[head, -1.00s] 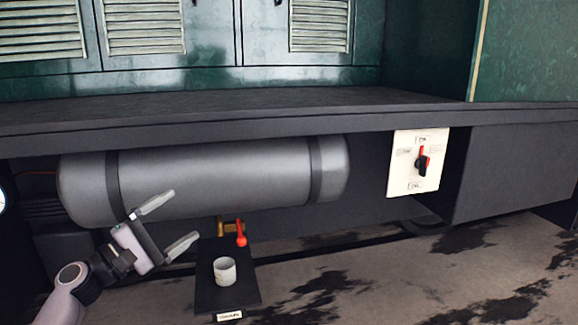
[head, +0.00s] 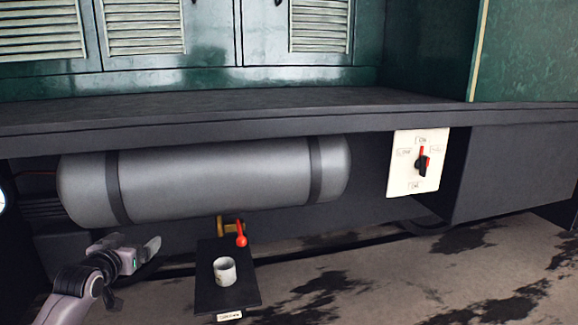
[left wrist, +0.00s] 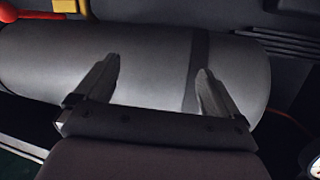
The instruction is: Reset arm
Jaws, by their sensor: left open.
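My left gripper (head: 150,250) is at the lower left of the head view, below the left end of the grey tank. In the left wrist view its two fingers (left wrist: 155,82) are spread apart with nothing between them. The grey tank (left wrist: 150,60) fills the space behind the fingers in that view. One finger is largely hidden in the head view. My right gripper does not show.
The grey tank (head: 220,175) hangs under a dark ledge (head: 250,115). A red-handled valve (head: 241,236) sits below it, by a black plate (head: 238,297) bearing a white cup (head: 225,270). A white switch panel (head: 405,178) is at right. The ground at right is clear.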

